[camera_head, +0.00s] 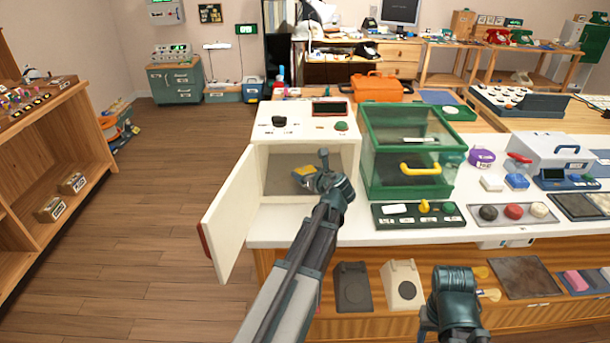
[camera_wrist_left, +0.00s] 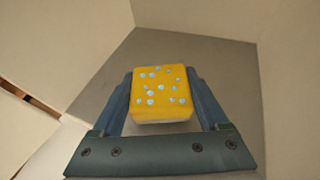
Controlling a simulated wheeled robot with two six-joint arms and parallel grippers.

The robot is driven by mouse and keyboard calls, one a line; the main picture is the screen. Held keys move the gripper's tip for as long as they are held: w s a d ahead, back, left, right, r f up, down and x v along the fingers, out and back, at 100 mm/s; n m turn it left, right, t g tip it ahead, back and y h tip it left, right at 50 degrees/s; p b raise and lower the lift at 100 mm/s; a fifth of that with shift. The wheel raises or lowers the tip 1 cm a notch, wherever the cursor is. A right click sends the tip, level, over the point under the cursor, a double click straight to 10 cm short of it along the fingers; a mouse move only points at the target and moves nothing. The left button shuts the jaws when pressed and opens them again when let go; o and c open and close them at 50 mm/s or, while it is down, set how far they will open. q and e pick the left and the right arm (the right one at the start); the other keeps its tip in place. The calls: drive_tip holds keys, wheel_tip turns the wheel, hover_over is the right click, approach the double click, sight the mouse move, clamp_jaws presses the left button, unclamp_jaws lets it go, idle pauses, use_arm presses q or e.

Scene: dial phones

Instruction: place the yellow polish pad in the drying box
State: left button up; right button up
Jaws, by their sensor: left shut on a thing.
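The yellow polish pad (camera_wrist_left: 160,92), with pale blue dots on top, sits between the two fingers of my left gripper (camera_wrist_left: 163,105) in the left wrist view. In the head view the pad (camera_head: 303,171) shows in part at the opening of a white box (camera_head: 352,165), which I take to be the drying box. Its door (camera_head: 228,215) stands open to the left. My left gripper (camera_head: 314,178) is shut on the pad, inside or at the mouth of the box. My right gripper (camera_head: 455,300) is low in front of the counter; its fingers are not clear.
A green glass-sided case (camera_head: 410,150) with a yellow handle stands close to the right of the box. A control panel (camera_head: 418,216) lies in front of it. The floor (camera_head: 165,230) left of the door is clear.

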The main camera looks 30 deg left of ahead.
use_arm(q)
drive_tip(key=shift+w+a+f+b, duration=0.4)
drive_tip(key=shift+a+f+b, duration=0.05)
drive_tip(key=shift+f+b, duration=0.3)
drive_tip(key=shift+f, duration=0.1)
drive_tip(key=shift+f, duration=0.15)
drive_tip(key=o, duration=1.3)
drive_tip(key=shift+c, duration=0.2)
drive_tip(key=shift+s+d+r, duration=0.2)
drive_tip(key=shift+r, duration=0.25)
drive_tip(key=p+v, duration=0.4)
drive_tip(key=v, duration=0.7)
drive_tip(key=shift+d+p, duration=0.2)
drive_tip(key=shift+p, duration=0.1)
drive_tip(key=shift+s, duration=0.1)
